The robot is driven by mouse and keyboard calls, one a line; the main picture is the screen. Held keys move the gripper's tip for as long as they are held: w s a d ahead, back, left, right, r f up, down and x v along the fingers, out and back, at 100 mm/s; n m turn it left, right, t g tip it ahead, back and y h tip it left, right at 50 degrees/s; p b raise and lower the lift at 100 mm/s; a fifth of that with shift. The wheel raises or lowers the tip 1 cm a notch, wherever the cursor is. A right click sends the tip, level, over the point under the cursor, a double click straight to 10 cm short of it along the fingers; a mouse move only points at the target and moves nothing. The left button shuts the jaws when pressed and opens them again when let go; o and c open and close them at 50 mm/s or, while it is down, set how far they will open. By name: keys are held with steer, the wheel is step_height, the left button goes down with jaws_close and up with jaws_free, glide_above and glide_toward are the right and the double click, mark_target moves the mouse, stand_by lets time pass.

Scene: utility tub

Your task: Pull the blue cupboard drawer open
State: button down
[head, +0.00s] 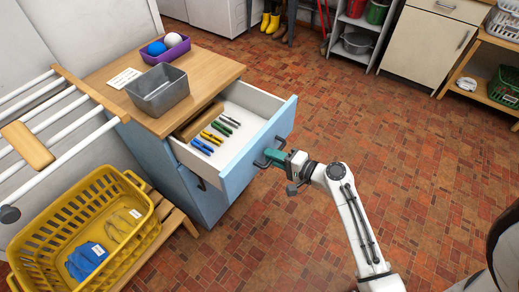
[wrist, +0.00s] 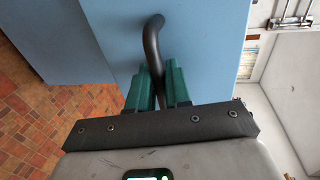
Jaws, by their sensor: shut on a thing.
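The blue cupboard (head: 188,186) stands at the left in the head view with its top drawer (head: 258,150) pulled well out. The drawer's white inside shows, with blue, yellow and green pegs and a brown box in it. My gripper (head: 275,156) is at the drawer front, its green fingers shut on the dark handle (head: 262,163). In the wrist view the dark curved handle (wrist: 152,42) runs down between the green fingers of my gripper (wrist: 158,85), against the blue drawer front (wrist: 105,35).
A grey bin (head: 158,90) and a purple tub (head: 166,48) with balls stand on the wooden top. A yellow basket (head: 128,235) and a white drying rack (head: 75,85) are at the left. The brick floor (head: 330,110) right of the drawer is clear.

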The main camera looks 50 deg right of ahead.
steer(key=f+v, duration=0.1)
steer(key=v, duration=0.6)
steer(key=shift+s+f+b, duration=0.25)
steer(key=shift+s+b, duration=0.1)
steer(key=shift+s, duration=0.2)
steer(key=c, duration=1.3)
jaws_free()
steer(key=b+v, duration=0.1)
steer(key=v, duration=0.9)
steer(key=shift+s+r, duration=0.1)
steer(key=shift+s, duration=0.25)
